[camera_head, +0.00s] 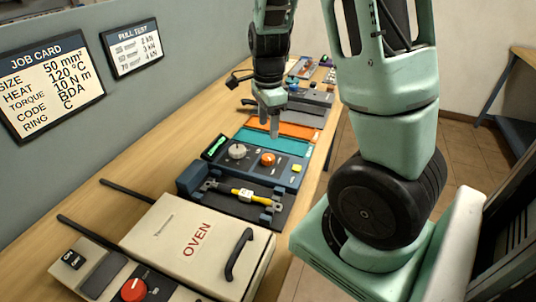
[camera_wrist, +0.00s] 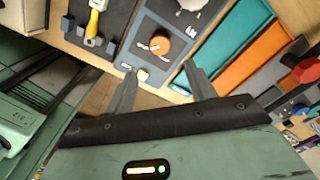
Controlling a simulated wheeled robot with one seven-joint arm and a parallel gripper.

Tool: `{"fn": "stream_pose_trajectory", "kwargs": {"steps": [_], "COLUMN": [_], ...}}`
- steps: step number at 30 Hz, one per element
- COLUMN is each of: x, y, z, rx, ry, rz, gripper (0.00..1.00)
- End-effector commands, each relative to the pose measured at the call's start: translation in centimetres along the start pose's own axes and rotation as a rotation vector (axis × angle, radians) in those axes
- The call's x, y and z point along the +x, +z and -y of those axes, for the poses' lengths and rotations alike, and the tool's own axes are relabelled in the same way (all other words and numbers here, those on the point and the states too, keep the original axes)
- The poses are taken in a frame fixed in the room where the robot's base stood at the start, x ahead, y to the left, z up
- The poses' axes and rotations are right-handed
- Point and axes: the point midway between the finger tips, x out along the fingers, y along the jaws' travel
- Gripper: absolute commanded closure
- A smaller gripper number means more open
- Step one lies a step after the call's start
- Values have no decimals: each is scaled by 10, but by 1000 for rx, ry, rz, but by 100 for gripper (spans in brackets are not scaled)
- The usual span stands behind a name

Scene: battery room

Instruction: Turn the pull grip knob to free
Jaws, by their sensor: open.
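A blue-grey control panel (camera_head: 215,168) on the bench carries an orange knob (camera_head: 268,159) and a larger grey knob (camera_head: 237,151). Their labels are too small to read, so I cannot tell which is the pull grip knob. In the wrist view the orange knob (camera_wrist: 158,44) lies just beyond my fingertips, with a pale bar across its face. The grey knob (camera_wrist: 193,4) is cut by the top edge. My gripper (camera_head: 269,128) is open and empty, above the bench on the far side of the panel. In the wrist view my gripper (camera_wrist: 160,69) has its fingers well apart.
A yellow-sleeved cable piece (camera_head: 243,195) lies in a dark fixture in front of the panel. A yellow button (camera_head: 296,168) is at the panel's right. A cream oven (camera_head: 170,240) stands nearer. Teal (camera_head: 272,142) and orange (camera_head: 298,131) trays lie behind. Floor is free right of the bench.

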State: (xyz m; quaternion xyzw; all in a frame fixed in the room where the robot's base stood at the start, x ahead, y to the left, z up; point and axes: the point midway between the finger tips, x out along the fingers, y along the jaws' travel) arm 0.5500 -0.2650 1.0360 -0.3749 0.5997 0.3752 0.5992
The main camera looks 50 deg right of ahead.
Motion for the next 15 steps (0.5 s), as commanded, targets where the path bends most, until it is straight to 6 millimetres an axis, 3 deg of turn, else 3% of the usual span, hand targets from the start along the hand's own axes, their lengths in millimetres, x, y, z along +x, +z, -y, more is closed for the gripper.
{"fn": "stream_pose_trajectory", "kwargs": {"steps": [9, 15], "x": [68, 96], "y": [-1, 0], "z": [-1, -1], "rx": [2, -1], "ry": [5, 3], "rz": [-1, 0], "gripper": [45, 45]}}
